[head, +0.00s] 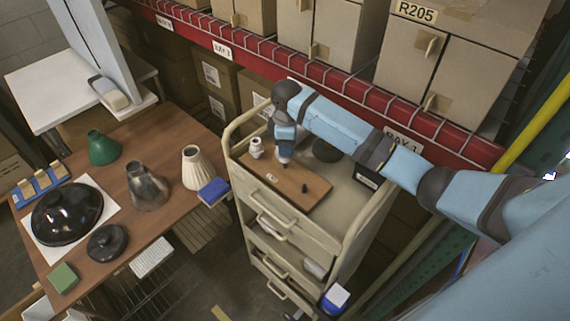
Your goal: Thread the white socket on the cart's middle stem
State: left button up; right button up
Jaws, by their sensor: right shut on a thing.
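The cart (293,232) is beige and carries a brown board (268,181) on its top. My right gripper (284,158) points down over the middle of the board. It is shut on a small white piece, which looks like the white socket but is mostly hidden by the fingers. The middle stem is hidden under the gripper, so I cannot tell whether the socket touches it. Another white socket-like piece (257,148) stands upright at the board's left end. A short dark stem (304,188) stands bare at its right end. My left gripper is not in view.
A dark round disc (326,151) and a black box (366,177) lie on the cart top behind the board. The wooden table (135,221) at left holds several lampshades and a glossy black dome (66,214). A red shelf rail (345,92) runs behind the cart.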

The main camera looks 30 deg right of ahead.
jog(key=shift+f, duration=1.2)
dwell(1.4)
jog(key=o, duration=0.4)
jog(key=c, duration=0.5)
jog(key=shift+s+f, duration=0.15)
jog(key=shift+a, duration=0.1)
jog(key=m, duration=0.3)
jog(key=shift+s+a+f, duration=0.1)
jog(key=shift+f, duration=0.05)
jog(key=m, duration=0.4)
